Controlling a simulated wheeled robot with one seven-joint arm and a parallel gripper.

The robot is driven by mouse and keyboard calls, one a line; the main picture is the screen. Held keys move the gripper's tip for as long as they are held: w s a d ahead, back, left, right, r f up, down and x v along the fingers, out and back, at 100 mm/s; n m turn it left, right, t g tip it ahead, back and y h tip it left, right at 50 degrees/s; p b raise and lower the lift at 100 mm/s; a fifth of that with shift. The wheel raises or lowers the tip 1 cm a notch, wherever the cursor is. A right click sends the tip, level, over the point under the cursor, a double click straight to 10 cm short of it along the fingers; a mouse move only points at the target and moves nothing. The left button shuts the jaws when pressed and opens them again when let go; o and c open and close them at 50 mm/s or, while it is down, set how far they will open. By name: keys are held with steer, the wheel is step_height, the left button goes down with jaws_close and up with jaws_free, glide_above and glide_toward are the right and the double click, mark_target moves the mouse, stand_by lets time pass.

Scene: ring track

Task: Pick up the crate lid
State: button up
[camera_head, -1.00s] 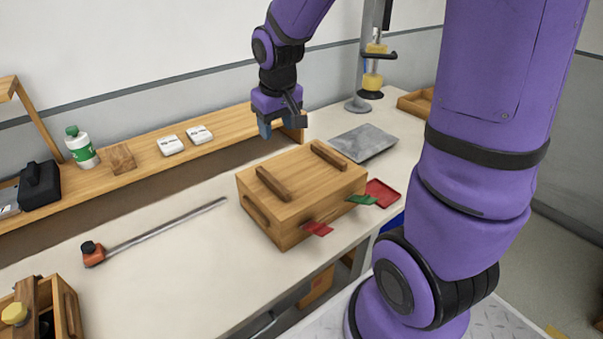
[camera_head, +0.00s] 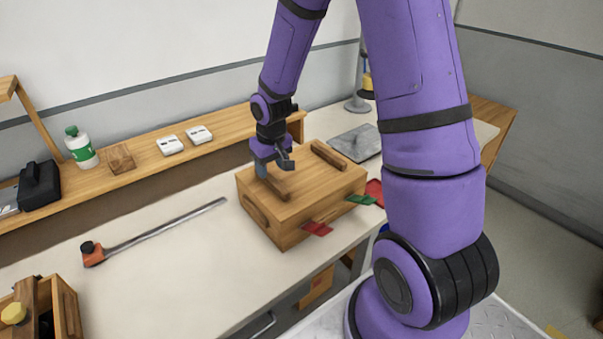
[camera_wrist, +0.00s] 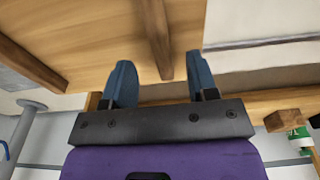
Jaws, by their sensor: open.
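A wooden crate (camera_head: 262,220) stands on the workbench with its flat wooden lid (camera_head: 303,185) on top. The lid has two raised wooden bars, a left bar (camera_head: 277,186) and a right bar (camera_head: 328,154). My gripper (camera_head: 274,168) is open at the far end of the left bar. In the wrist view the two blue fingers (camera_wrist: 160,82) are spread wide, and the end of a bar (camera_wrist: 157,38) lies between their tips, nearer the right finger. I cannot tell whether a finger touches it. The other bar (camera_wrist: 30,62) is at left.
Red tag (camera_head: 317,228) and green tag (camera_head: 361,199) stick out from the crate's front. A wooden shelf (camera_head: 140,165) runs behind, with a bottle (camera_head: 81,148) on it. A clamp (camera_head: 150,232) lies left; bench between is clear. A grey plate (camera_head: 357,142) lies behind right.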

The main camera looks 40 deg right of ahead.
mark_target(272, 179)
steer(key=shift+w+f, duration=0.15)
steer(key=shift+f, duration=1.2)
steer(key=shift+w+f, duration=0.1)
steer(key=shift+f, duration=1.2)
jaws_close()
